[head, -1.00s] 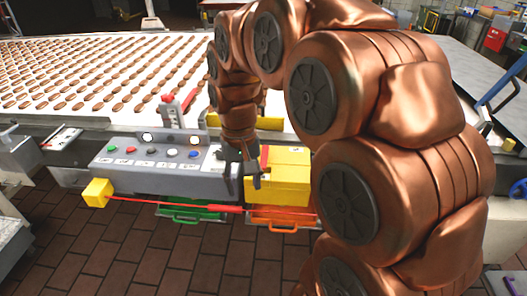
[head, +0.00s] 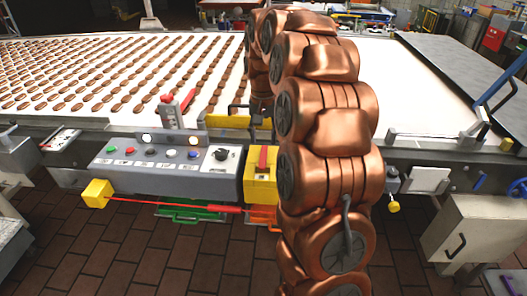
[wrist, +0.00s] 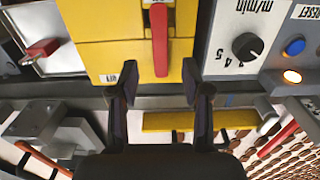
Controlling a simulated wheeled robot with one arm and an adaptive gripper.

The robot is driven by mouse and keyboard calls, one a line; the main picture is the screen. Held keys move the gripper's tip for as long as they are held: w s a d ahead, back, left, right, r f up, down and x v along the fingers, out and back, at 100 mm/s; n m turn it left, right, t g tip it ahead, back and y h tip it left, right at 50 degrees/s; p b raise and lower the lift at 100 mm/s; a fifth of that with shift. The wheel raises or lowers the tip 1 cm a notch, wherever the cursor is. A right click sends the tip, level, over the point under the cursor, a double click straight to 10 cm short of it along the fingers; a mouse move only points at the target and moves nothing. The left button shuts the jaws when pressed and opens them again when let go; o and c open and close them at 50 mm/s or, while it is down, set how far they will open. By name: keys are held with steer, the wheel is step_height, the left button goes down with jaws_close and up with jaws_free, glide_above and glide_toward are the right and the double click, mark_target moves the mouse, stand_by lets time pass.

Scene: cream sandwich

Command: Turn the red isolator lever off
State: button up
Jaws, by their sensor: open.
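The red isolator lever (head: 263,159) stands upright on the front of a yellow box (head: 259,190) at the right end of the control panel. The lever also shows in the wrist view (wrist: 160,38), with its end pointing at the gap between my fingers. My gripper (wrist: 160,75) is open and empty, with one finger on each side of the lever's line and apart from it. In the head view my gripper (head: 254,118) is above and behind the box, partly hidden by my arm. A small label beside the lever's end is too small to read surely.
The grey control panel (head: 165,182) with buttons and a black knob (head: 221,154) adjoins the box. A red pull cord (head: 170,206) runs below it. A yellow bar (head: 228,121) and the white conveyor (head: 380,75) with biscuits lie behind.

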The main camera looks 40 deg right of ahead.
mark_target(263, 157)
steer(key=shift+f+p, duration=0.7)
steer(key=shift+f, duration=2.5)
steer(key=shift+c, duration=0.3)
jaws_close()
